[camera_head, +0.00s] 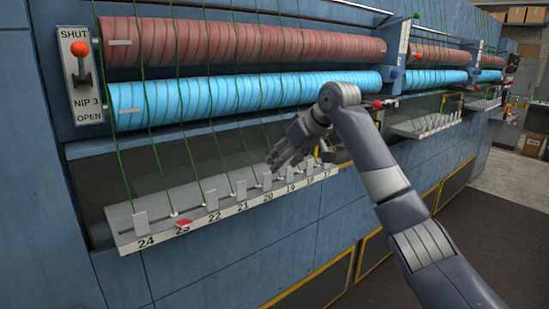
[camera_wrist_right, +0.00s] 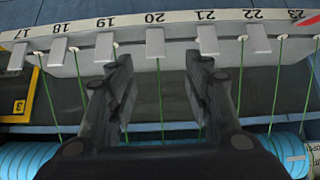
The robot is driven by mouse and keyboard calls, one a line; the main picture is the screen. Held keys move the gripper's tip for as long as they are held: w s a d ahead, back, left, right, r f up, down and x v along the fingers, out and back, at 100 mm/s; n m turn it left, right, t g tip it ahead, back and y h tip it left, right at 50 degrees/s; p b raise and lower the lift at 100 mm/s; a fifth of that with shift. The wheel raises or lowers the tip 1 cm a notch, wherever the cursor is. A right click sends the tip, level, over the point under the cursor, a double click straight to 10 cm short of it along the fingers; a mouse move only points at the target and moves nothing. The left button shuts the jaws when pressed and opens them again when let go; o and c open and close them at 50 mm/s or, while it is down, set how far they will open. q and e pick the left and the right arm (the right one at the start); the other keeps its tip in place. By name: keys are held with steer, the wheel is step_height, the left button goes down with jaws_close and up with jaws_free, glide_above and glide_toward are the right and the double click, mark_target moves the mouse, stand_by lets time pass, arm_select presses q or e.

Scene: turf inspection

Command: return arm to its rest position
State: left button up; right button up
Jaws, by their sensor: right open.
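My right arm (camera_head: 385,170) comes in from the right in the head view. I cannot tell whether a finger touches a strand. My left gripper is not in view.
Green strands (camera_head: 153,130) run down past red (camera_head: 240,42) and blue (camera_head: 250,90) rollers to the rail. A red piece (camera_head: 184,222) lies at 23. A lever (camera_head: 82,60) stands at SHUT on the left. Open floor (camera_head: 495,195) shows at the right.

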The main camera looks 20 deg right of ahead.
steer(key=s+d+f+m+g+b, duration=0.1)
steer(key=f+b, duration=0.1)
steer(key=f, duration=1.5)
steer(key=s+f+m+h+b, duration=0.1)
steer(key=f+b, duration=0.1)
steer(key=f, duration=1.5)
steer(key=s+d+f+m+g+b, duration=0.1)
steer(key=f+b, duration=0.1)
steer(key=f, duration=1.4)
steer(key=s+f+g+h+b, duration=0.1)
steer(key=s+f+b, duration=0.2)
steer(key=s+f, duration=1.45)
steer(key=s+f+g+h+b, duration=0.1)
steer(key=s+f+g+b, duration=0.15)
steer(key=s+f, duration=1.55)
steer(key=s+f+b, duration=0.1)
steer(key=s+f, duration=0.3)
steer(key=s, duration=0.5)
steer(key=s+a+f+n+g+b, duration=0.1)
steer(key=s+f, duration=0.4)
steer(key=s, duration=0.4)
steer(key=s+a+f+b, duration=0.1)
steer(key=s+f, duration=0.3)
steer(key=s, duration=0.5)
steer(key=shift+f, duration=0.15)
